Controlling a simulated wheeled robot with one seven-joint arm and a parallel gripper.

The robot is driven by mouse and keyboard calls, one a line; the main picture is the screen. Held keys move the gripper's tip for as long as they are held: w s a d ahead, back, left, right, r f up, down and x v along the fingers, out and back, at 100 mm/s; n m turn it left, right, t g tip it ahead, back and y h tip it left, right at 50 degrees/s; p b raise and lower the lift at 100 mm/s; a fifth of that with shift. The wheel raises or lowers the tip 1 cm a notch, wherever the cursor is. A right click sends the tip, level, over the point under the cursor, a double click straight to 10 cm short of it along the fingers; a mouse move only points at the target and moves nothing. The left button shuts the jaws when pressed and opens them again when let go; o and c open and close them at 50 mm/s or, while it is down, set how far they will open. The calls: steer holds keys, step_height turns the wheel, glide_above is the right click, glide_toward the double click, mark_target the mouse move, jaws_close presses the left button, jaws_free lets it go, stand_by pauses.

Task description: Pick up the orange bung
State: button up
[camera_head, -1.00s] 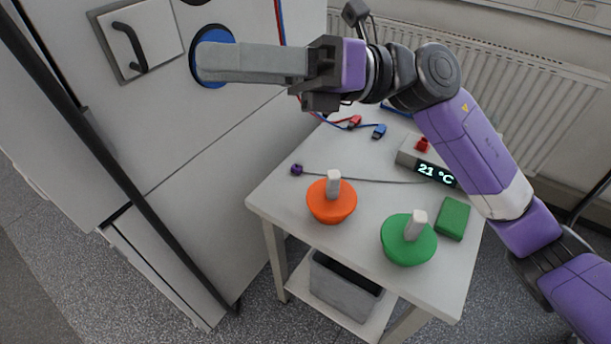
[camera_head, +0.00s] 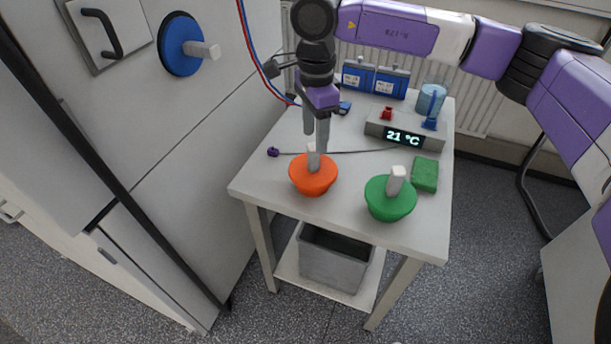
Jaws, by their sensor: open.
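The orange bung (camera_head: 313,181) stands on the white table with its pale grip post pointing up. My gripper (camera_head: 317,148) points down from above, its fingers open at the top of that post. The fingertips overlap the post in the picture, and I cannot tell whether they touch it. The bung rests on the tabletop, not lifted.
A green bung (camera_head: 389,204) and a green block (camera_head: 424,174) stand to the right. A display box (camera_head: 404,137) reads 21 °C. A blue bung (camera_head: 178,46) sits in the cabinet wall. A purple-tipped cable (camera_head: 273,152) lies behind the orange bung. A grey bin (camera_head: 335,262) is below.

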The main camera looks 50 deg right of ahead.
mark_target(313, 155)
steer(key=shift+a+f, duration=0.1)
steer(key=shift+f, duration=0.85)
steer(key=f, duration=0.3)
steer(key=f+p, duration=0.1)
steer(key=f, duration=0.1)
steer(key=shift+w+d+f, duration=0.2)
steer(key=shift+d+f, duration=0.05)
steer(key=shift+f, duration=0.1)
jaws_close()
steer(key=shift+r, duration=0.1)
